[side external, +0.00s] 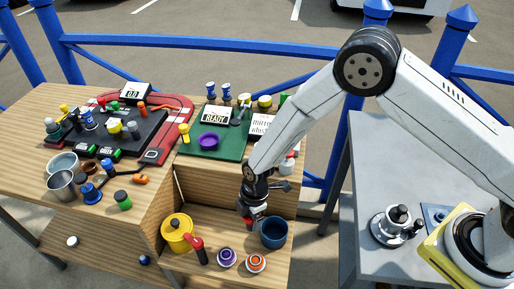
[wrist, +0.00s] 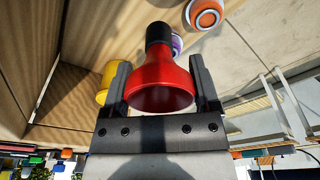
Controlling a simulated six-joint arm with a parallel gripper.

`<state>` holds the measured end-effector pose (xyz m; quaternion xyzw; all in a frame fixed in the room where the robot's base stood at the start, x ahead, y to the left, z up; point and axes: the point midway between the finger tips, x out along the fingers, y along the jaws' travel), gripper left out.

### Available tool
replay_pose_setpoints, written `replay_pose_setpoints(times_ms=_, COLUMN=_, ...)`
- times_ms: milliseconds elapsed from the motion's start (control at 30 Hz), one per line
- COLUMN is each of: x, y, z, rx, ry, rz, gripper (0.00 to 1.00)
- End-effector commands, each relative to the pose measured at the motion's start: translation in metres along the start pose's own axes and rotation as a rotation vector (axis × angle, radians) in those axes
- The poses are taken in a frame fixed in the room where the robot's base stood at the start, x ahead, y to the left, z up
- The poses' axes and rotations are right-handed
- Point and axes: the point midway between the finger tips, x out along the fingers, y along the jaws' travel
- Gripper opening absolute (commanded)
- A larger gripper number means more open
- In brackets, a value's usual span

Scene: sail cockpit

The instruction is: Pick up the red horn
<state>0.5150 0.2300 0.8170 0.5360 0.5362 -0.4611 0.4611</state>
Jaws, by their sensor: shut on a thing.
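The red horn (wrist: 162,82) has a flared red bell and a black end. In the wrist view it sits between the two fingers of my gripper (wrist: 159,64), with the open bell toward the camera and the black end pointing away. My gripper (side external: 249,211) is shut on the horn. In the side view the gripper is low over the wooden lower shelf, and a small bit of red (side external: 247,221) shows beneath it. Most of the horn is hidden there. I cannot tell whether the horn touches the shelf.
A blue cup (side external: 273,232) stands close at the gripper's right. A yellow pot (side external: 177,232) and a red-and-black handled item (side external: 195,246) are to the left. Purple (side external: 227,258) and orange (side external: 256,263) round pieces lie in front. The upper table (side external: 165,180) is crowded.

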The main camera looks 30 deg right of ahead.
Motion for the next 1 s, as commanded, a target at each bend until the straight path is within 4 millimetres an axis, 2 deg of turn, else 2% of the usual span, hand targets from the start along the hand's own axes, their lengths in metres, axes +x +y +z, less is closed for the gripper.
replay_pose_setpoints(times_ms=300, x=-0.022, y=-0.039, z=0.014, rx=0.000, ry=0.000, rz=0.000, gripper=0.12)
replay_pose_setpoints(times_ms=533, x=-0.033, y=-0.060, z=0.022, rx=0.000, ry=0.000, rz=0.000, gripper=0.12)
replay_pose_setpoints(times_ms=1000, x=-0.038, y=-0.071, z=0.026, rx=0.000, ry=0.000, rz=0.001, gripper=0.12)
